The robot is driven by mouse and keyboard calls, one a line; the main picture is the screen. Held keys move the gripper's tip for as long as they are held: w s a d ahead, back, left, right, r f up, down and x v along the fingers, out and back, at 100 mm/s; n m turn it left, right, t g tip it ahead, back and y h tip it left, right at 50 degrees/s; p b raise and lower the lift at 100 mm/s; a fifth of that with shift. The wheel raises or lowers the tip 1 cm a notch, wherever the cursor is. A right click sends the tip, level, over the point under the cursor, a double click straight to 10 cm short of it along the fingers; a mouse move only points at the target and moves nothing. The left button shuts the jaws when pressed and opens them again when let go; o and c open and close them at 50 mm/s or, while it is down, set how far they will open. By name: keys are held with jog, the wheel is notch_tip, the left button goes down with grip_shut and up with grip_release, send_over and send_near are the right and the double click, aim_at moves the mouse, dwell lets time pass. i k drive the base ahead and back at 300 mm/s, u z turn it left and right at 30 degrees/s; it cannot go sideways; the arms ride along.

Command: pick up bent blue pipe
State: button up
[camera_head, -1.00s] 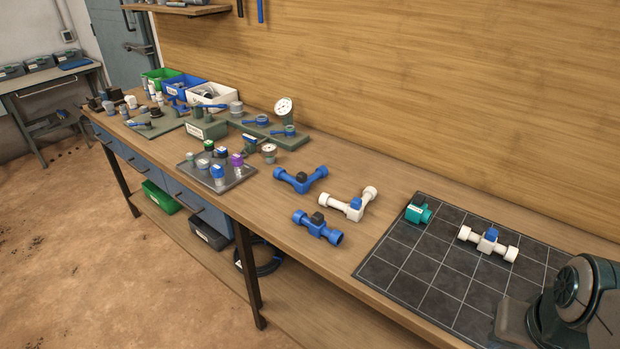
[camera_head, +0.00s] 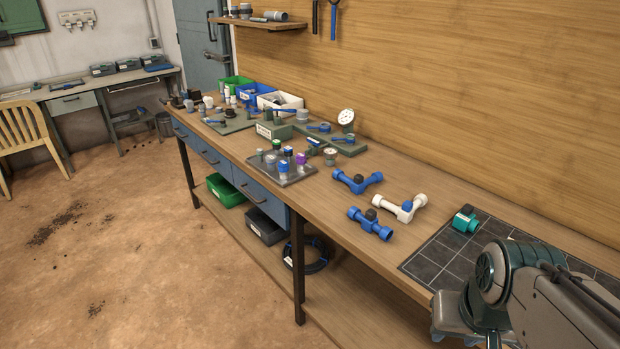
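The bent blue pipe (camera_head: 357,181) lies on the wooden workbench (camera_head: 343,208), right of its middle. It is a V-shaped blue fitting with a dark cap at its bend and collared ends. Nothing touches it. A straighter blue pipe piece (camera_head: 371,225) with a dark cap lies in front of it. A white bent pipe (camera_head: 401,207) with a blue cap lies to its right. My arm fills the lower right corner, over the right end of the bench. I cannot make out my gripper's fingers there.
A dark gridded mat (camera_head: 432,262) with a teal fitting (camera_head: 465,219) lies at right, partly hidden by my arm. A grey tray (camera_head: 284,174) of small fittings and a gauge (camera_head: 346,117) stand left of the pipes. A wooden wall (camera_head: 450,90) rises behind the bench.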

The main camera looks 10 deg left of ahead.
aim_at(358, 185)
jog(key=u, duration=1.8)
jog(key=i, duration=3.15)
jog(key=z, duration=3.5)
jog(key=i, duration=0.5)
jog(key=u, duration=0.1)
